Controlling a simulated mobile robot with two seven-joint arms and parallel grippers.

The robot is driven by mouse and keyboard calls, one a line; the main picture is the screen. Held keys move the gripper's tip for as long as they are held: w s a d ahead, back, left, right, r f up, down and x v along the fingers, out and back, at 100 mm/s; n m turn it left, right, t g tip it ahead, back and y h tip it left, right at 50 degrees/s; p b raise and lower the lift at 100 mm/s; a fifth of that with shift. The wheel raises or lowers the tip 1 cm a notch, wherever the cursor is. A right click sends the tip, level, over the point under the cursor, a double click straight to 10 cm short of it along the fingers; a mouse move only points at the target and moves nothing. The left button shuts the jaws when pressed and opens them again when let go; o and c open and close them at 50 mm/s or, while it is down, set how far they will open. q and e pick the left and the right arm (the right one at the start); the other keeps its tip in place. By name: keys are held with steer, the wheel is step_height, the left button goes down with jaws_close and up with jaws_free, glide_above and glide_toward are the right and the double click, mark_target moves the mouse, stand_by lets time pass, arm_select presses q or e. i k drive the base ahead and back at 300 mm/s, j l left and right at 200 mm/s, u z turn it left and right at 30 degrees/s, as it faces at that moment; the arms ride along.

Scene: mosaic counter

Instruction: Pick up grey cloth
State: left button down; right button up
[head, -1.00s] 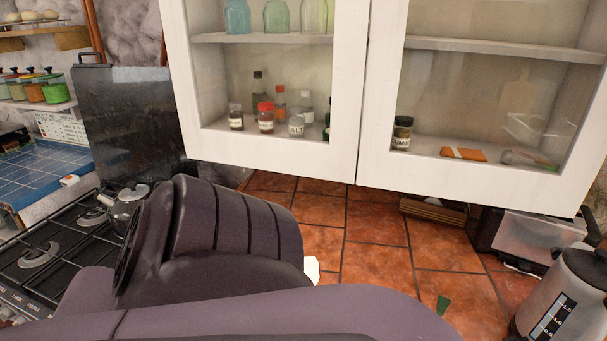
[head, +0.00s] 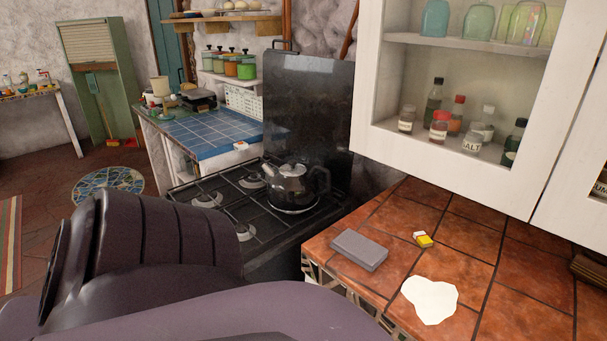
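A grey flat rectangular item (head: 358,250), which looks like the folded grey cloth, lies on the red-brown tiled counter (head: 390,215) near its left edge. Its whole top shows and nothing rests on it. My dark purple arm fills the lower left and bottom of the head view. Neither of my grippers shows in this view, so what they hold is hidden.
A yellow and white small item (head: 423,239) and a white flat patch (head: 430,299) lie right of the grey item. A stove (head: 240,215) with a kettle (head: 291,187) stands left. A white glass-fronted cabinet (head: 455,190) hangs above the counter.

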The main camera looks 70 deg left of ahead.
mark_target(365, 253)
steer(key=k+l+u, duration=0.1)
steer(key=u, duration=1.6)
steer(key=i+j, duration=0.1)
steer(key=j, duration=0.25)
steer(key=i+j, duration=0.1)
steer(key=j, duration=0.3)
steer(key=i+j, duration=0.1)
steer(key=j, duration=0.25)
steer(key=i+j, duration=0.1)
steer(key=j, duration=0.25)
steer(key=i+j, duration=0.15)
steer(key=j, duration=0.25)
steer(key=k+u, duration=0.05)
